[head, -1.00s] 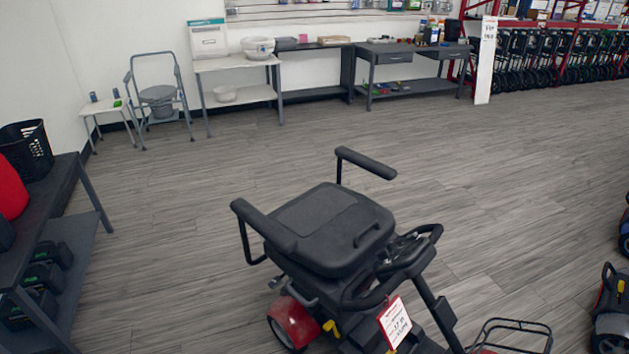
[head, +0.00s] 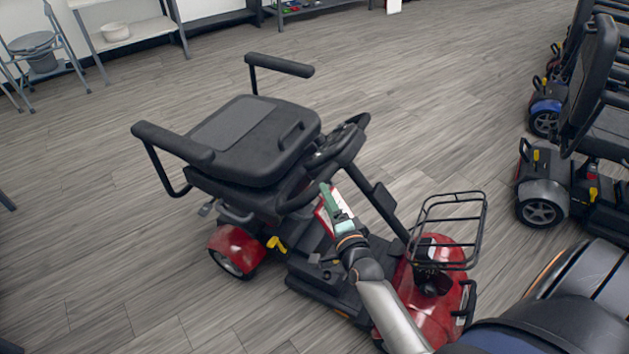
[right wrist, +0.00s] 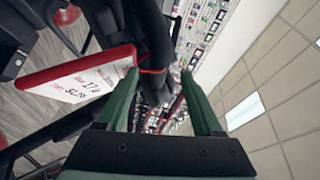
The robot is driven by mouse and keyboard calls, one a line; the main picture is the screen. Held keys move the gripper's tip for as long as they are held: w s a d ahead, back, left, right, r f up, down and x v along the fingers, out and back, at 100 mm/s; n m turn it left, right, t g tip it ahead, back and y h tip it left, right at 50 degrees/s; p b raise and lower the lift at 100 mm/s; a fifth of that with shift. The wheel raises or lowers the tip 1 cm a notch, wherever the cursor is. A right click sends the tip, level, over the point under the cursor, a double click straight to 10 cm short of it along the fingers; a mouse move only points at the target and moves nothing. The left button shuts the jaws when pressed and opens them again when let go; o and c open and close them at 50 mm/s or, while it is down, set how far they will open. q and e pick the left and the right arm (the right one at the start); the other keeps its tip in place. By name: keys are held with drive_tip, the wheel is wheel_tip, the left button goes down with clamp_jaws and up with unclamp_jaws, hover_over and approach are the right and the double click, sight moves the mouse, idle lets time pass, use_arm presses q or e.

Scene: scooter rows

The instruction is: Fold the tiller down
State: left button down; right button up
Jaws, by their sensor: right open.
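The red scooter (head: 436,308) has a flat black seat (head: 245,140). Its black tiller (head: 376,205) rises from the front deck and leans back toward the seat. The handlebar loop (head: 322,160) is beside the seat's front edge. A white tag with a red border (head: 340,202) hangs below the handlebar, partly behind my gripper. My right gripper (head: 326,192) is at the handlebar, by the tag. In the right wrist view its green fingers (right wrist: 158,74) are apart, with a black bar (right wrist: 152,35) between or just beyond them; contact is unclear. My left gripper is out of view.
A black wire basket (head: 450,228) stands at the scooter's front. Other scooters (head: 545,190) line the right side. A shelf table (head: 125,32) and a commode chair (head: 38,50) are at the back left. The floor left of the scooter is clear.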

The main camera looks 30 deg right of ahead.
sight(316, 180)
drive_tip(key=b+x, duration=0.2)
drive_tip(key=x, duration=0.2)
drive_tip(key=b+x, duration=0.3)
drive_tip(key=x, duration=0.2)
drive_tip(key=shift+a+f, duration=0.1)
drive_tip(key=shift+f, duration=0.1)
drive_tip(key=shift+w, duration=0.5)
drive_tip(key=shift+r, duration=0.1)
clamp_jaws()
idle(0.6)
